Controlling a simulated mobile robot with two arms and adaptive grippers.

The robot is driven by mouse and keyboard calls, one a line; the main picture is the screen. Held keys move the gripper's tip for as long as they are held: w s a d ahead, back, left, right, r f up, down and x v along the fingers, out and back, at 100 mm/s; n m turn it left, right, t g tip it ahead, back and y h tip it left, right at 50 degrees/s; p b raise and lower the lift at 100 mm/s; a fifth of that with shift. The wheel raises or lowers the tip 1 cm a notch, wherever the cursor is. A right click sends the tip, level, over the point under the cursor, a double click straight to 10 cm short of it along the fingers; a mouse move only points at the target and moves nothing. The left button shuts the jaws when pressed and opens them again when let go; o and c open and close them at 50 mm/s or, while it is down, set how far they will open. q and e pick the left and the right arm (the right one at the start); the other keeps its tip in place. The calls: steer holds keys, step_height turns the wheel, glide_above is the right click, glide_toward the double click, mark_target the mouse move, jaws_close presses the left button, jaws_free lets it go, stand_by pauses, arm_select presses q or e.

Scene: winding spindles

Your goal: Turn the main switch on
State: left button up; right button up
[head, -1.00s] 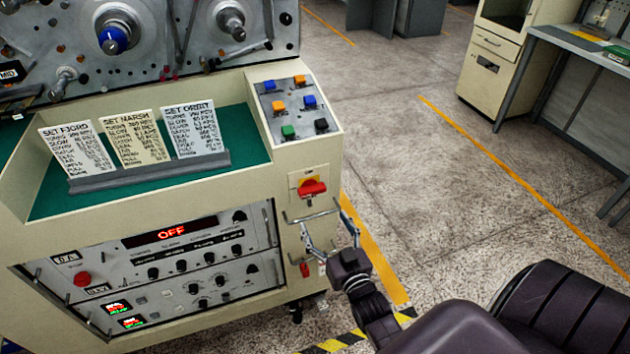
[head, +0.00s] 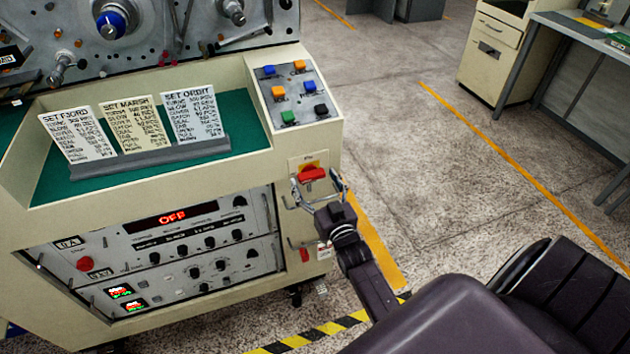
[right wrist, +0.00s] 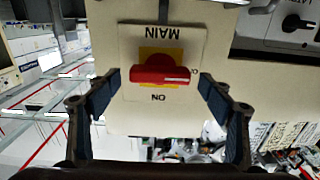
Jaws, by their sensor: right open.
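The main switch (head: 312,174) is a red rotary handle on a yellow square, on the front right of the cream machine (head: 322,232). In the right wrist view the red handle (right wrist: 160,74) lies crosswise on its plate (right wrist: 188,41), with upside-down "MAIN" and "ON" lettering. The machine's red display (head: 172,217) reads OFF. My right gripper (head: 315,190) is open in front of the switch, its fingers on either side of the handle. In the wrist view gaps show between both fingers and the handle. My left gripper is out of view.
A panel of coloured buttons (head: 293,93) is above the switch. Set cards (head: 127,127) stand in a holder to the left. A red handle (head: 304,254) is below the switch. Open floor (head: 420,190) lies to the right.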

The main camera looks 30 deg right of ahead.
steer(key=c, duration=1.2)
steer(key=shift+o, duration=0.2)
steer(key=shift+m, duration=0.3)
steer(key=m+p, duration=0.1)
steer(key=m, duration=0.1)
steer(key=shift+m, duration=0.4)
steer(key=m, duration=0.3)
steer(key=shift+d+m, duration=0.15)
steer(key=shift+m, duration=0.25)
steer(key=m, duration=0.4)
steer(key=shift+s+f, duration=0.1)
steer(key=shift+f, duration=0.05)
steer(key=m+b, duration=0.2)
steer(key=m, duration=0.4)
steer(key=shift+f, duration=0.1)
steer(key=shift+m, duration=0.5)
steer(key=o, duration=1.2)
steer(key=shift+c, duration=0.2)
